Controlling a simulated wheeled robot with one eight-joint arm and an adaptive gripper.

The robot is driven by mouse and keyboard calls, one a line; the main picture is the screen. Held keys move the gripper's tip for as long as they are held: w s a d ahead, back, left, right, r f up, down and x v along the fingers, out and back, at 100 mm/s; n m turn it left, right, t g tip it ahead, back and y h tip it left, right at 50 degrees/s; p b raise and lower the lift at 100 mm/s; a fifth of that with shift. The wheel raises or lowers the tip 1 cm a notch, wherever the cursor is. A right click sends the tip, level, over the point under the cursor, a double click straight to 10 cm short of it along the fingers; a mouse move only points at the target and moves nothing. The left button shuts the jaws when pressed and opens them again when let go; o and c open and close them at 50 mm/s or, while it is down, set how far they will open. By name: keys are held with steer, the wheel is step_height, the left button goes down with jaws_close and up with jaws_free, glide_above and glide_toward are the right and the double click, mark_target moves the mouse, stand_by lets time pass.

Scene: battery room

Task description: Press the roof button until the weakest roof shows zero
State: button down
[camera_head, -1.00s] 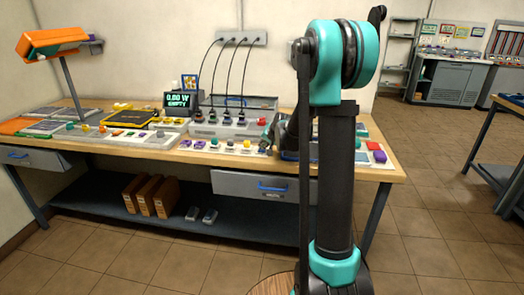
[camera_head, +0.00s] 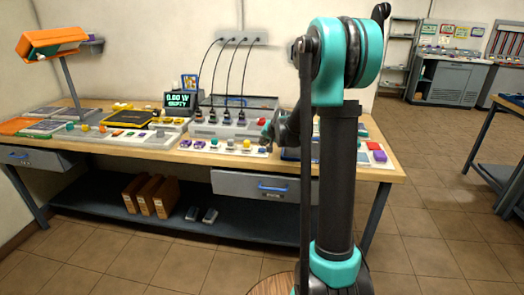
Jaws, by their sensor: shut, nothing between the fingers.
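A small dark display (camera_head: 179,99) stands at the back of the wooden workbench. Its lit digits look like 0.00 or 0.60, with a word like "EMPTY" below; the text is too small to be sure. Button panels with coloured caps (camera_head: 223,145) run along the bench front. I cannot tell which cap is the roof button, as no label is readable. My gripper (camera_head: 267,136) is shut and empty, low over the panels right of the yellow cap, partly hidden by my arm. I cannot tell whether it touches a button.
A grey socket box (camera_head: 232,127) with several black cables stands behind the panels. An orange lamp (camera_head: 52,42) rises at the left. A drawer (camera_head: 262,186) sticks out below the bench top. The floor to the right is clear up to another table (camera_head: 505,127).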

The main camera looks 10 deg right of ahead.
steer(key=shift+r, duration=0.1)
steer(key=shift+r, duration=2.45)
steer(key=s+d+f+n+g+h, duration=0.1)
steer(key=s+f, duration=0.3)
steer(key=s, duration=0.9)
steer(key=s+d+f+n+g+h, duration=0.1)
steer(key=s+f, duration=0.4)
steer(key=s, duration=0.9)
steer(key=s+d+f+n+g, duration=0.1)
steer(key=s+f+n+g, duration=0.1)
steer(key=s, duration=1.2)
step_height(320, 180, down, 3)
steer(key=shift+d+r+n+g+h, duration=0.1)
steer(key=shift+d+n+g+h, duration=0.25)
steer(key=shift+n, duration=0.35)
steer(key=shift+w, duration=0.1)
step_height(320, 180, up, 18)
steer(key=f+m+t+y, duration=0.1)
steer(key=m+t+y, duration=0.2)
steer(key=m+t, duration=0.2)
glide_above(263, 150)
steer(key=shift+w+r, duration=0.1)
steer(key=shift+r, duration=0.15)
